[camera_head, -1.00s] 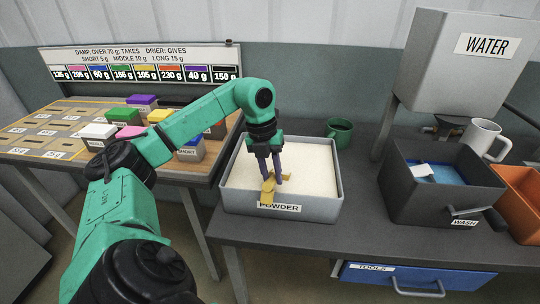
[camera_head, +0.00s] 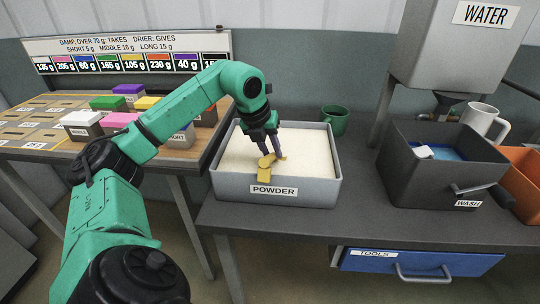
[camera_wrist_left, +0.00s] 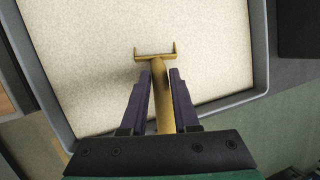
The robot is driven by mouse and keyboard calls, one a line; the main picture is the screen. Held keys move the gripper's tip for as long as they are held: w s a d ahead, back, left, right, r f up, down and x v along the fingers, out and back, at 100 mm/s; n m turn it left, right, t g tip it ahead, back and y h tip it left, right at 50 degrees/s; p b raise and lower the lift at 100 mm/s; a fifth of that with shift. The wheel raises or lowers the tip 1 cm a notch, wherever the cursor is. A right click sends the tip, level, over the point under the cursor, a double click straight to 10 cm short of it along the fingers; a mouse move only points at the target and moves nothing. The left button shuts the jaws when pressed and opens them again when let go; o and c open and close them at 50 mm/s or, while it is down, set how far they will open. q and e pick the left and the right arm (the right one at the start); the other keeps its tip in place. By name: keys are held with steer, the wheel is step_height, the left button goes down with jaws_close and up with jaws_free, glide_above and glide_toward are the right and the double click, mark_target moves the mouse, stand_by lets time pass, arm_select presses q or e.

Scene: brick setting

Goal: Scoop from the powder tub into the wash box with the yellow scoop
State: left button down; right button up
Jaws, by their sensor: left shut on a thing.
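My left gripper (camera_head: 270,147) is shut on the yellow scoop (camera_head: 266,166) over the front part of the powder tub (camera_head: 233,187). In the left wrist view the scoop (camera_wrist_left: 159,75) points away from the fingers (camera_wrist_left: 158,95), its handle between them and its wide end over the pale powder (camera_wrist_left: 120,30). I cannot tell whether the scoop touches the powder. The wash box (camera_head: 400,183) is a dark box on the right, with blue liquid and a white piece inside and a handle on its front. My right gripper is not in view.
A green mug (camera_head: 335,119) stands behind the tub. A white mug (camera_head: 483,118) and an orange bin (camera_head: 524,183) are near the wash box. The water tank (camera_head: 447,45) hangs above. Coloured blocks sit on the left table (camera_head: 20,155). Bare worktop (camera_head: 360,190) lies between tub and box.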

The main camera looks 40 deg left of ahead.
arm_select(q)
steer(key=r, duration=0.1)
steer(key=r+p, duration=0.2)
steer(key=shift+w+a+r, duration=0.15)
steer(key=shift+w+a, duration=0.05)
steer(key=shift+a, duration=0.05)
steer(key=shift+t, duration=0.4)
steer(key=shift+s+d+r+p, duration=0.15)
steer(key=shift+r+p, duration=0.7)
steer(key=shift+r, duration=0.55)
steer(key=shift+s+d+r+p, duration=0.1)
steer(key=shift+r+p, duration=0.75)
steer(key=shift+r, duration=0.5)
